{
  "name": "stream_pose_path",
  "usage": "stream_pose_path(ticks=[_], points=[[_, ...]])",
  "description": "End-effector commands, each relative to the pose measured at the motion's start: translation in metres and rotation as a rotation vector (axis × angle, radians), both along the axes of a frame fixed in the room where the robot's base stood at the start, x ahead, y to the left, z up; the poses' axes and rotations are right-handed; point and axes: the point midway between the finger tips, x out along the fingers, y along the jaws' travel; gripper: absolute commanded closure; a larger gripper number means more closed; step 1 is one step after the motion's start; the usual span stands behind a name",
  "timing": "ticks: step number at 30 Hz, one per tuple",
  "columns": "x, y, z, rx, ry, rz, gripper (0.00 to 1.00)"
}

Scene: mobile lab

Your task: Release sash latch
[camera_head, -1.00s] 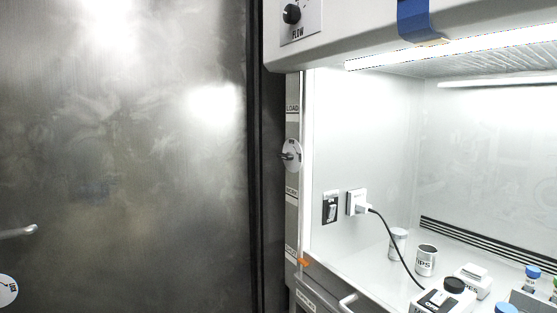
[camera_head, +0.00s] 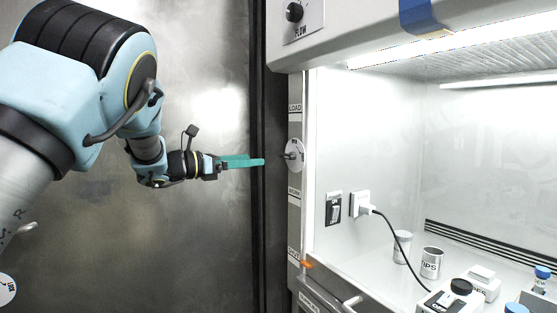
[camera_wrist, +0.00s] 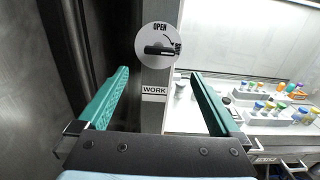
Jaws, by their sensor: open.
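The sash latch is a round pale plate with a dark lever, on the grey post at the left of the fume hood. It shows in the head view (camera_head: 295,155) and in the wrist view (camera_wrist: 157,47). There its plate carries the word OPEN and a curved arrow, and the lever lies about level. My gripper (camera_head: 262,162) points at the latch from the left in the head view, apart from it. In the wrist view my gripper (camera_wrist: 158,88) is open and empty, its teal fingers either side of the post, with the latch ahead between and above the tips.
A WORK label (camera_wrist: 154,90) sits below the latch on the post. The lit hood has an outlet with a plug (camera_head: 361,204) and cord, a can (camera_head: 432,262), and tube racks (camera_wrist: 262,108). A dark metal door (camera_head: 215,255) stands at the left.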

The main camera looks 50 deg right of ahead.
Motion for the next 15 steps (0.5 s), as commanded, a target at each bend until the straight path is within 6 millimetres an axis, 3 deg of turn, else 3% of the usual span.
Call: stream_pose_path(ticks=[15], points=[[-0.031,-0.077,0.003,0.0,0.0,-0.001,0.0]])
